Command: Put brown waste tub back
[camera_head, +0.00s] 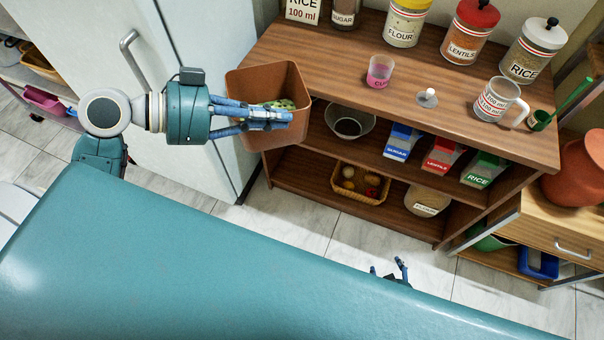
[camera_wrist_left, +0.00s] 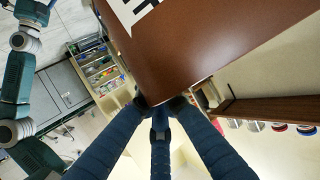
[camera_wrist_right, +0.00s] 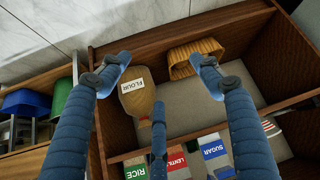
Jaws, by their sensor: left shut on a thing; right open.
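The brown waste tub (camera_head: 292,84) is in the air in front of the left part of the wooden shelf unit, in the head view. It is tilted, and something green and yellowish shows inside it. My left gripper (camera_head: 287,117) is shut on the tub, with its fingers at the near side. In the left wrist view a large brown wall of the tub (camera_wrist_left: 205,45), with part of a white label, fills the space beyond the fingers (camera_wrist_left: 160,104). My right gripper (camera_head: 390,272) is open and empty, low in front of the shelves. Its spread fingers (camera_wrist_right: 158,62) show in the right wrist view.
The wooden shelf unit (camera_head: 345,95) carries jars, a pink cup (camera_head: 380,71) and a measuring mug (camera_head: 499,102) on top. Cartons, a bowl and a basket (camera_head: 360,184) stand below. A white cabinet door (camera_head: 195,60) is behind the left arm. Tiled floor lies open in front.

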